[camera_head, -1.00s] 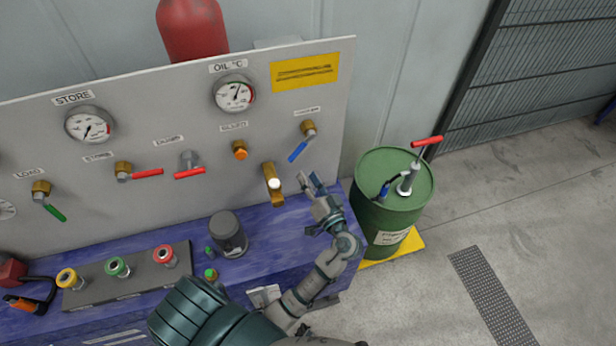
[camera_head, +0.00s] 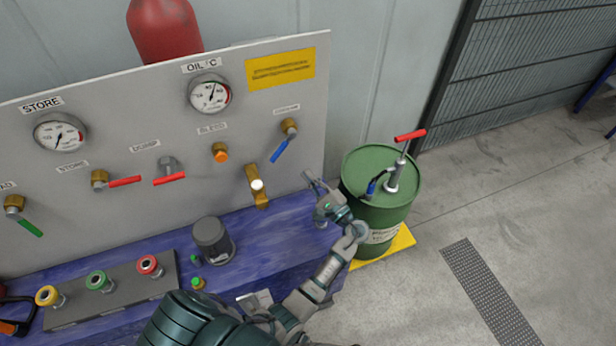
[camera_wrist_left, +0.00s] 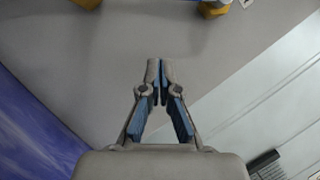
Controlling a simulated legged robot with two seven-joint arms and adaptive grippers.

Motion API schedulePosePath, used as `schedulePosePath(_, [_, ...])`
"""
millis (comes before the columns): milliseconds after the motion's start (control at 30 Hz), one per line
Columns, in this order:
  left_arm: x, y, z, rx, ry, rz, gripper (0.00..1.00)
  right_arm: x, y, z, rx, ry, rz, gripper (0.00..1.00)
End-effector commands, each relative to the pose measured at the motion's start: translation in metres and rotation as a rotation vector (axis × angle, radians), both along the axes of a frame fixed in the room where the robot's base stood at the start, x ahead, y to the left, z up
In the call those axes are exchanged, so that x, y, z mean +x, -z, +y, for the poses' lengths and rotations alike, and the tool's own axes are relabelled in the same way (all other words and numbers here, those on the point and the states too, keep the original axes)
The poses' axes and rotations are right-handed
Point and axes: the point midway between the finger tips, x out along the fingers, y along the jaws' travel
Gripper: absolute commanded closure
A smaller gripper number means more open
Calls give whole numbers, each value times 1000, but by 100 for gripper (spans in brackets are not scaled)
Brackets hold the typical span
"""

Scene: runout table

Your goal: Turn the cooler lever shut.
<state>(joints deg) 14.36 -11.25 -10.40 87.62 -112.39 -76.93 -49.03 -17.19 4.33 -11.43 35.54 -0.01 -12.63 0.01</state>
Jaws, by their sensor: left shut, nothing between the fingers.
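The cooler lever is the blue handle (camera_head: 281,149) on a brass valve (camera_head: 289,126) at the right of the grey panel, under a small label. It slants down to the left from its valve. My left gripper (camera_head: 309,176) is below and to the right of it, near the panel's lower right corner, apart from the lever. In the left wrist view the left fingers (camera_wrist_left: 159,68) meet at their tips, with nothing between them. A bit of blue beside brass shows at that view's top edge. My right gripper is not in view.
A brass fitting with a white knob (camera_head: 257,185) sticks out left of my gripper. A green drum (camera_head: 380,208) with a red-handled pump (camera_head: 410,137) stands to the right. The blue bench (camera_head: 270,235) runs below the panel, carrying a dark grey cylinder (camera_head: 212,240).

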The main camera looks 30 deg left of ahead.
Motion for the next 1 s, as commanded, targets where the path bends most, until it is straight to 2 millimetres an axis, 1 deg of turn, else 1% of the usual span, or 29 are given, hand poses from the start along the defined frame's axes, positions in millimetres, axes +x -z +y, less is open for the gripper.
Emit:
schedulePosePath(33, [4,-8,10,3,-1,-2,100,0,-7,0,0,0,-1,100])
schedulePosePath(300, [23,-23,62,0,-1,-4,100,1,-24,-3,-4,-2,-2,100])
schedulePosePath(400, [9,-34,66,-3,3,-4,100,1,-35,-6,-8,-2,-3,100])
schedulePosePath(567, [-2,-43,72,-3,2,-4,100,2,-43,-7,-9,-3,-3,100])
schedulePosePath(1000, [-5,-44,72,-2,3,-3,100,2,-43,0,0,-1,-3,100])
